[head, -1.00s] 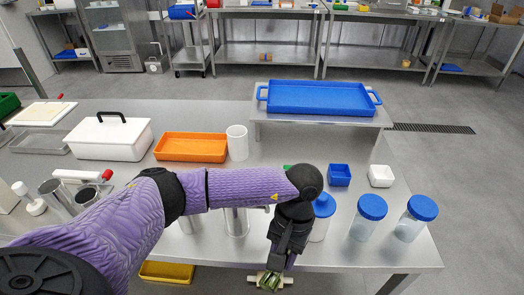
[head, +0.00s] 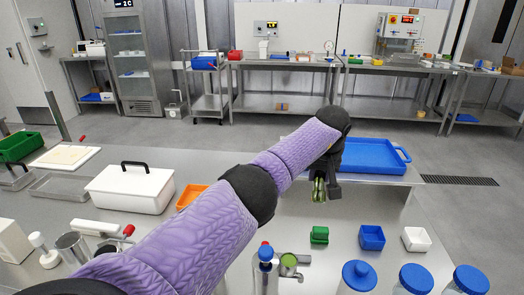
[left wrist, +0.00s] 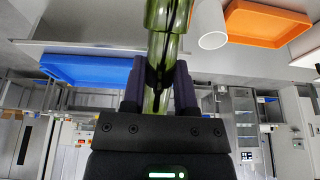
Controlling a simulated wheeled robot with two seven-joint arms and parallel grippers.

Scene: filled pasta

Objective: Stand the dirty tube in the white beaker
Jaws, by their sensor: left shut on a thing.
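My left gripper (head: 322,188) is raised over the far part of the table, just in front of the blue tray. It is shut on a greenish see-through tube, taken as the dirty tube (left wrist: 168,18), which shows between the fingers in the left wrist view. In the head view only a short part of the tube shows. The white beaker (left wrist: 211,20) stands beside the orange tray in the left wrist view, apart from the tube. In the head view my left arm hides the beaker. My right gripper is not in view.
An orange tray (head: 190,196) and a white lidded box (head: 130,188) are at left. A green block (head: 319,235), blue bin (head: 371,237), white bin (head: 416,239) and blue-lidded jars (head: 415,279) are at right.

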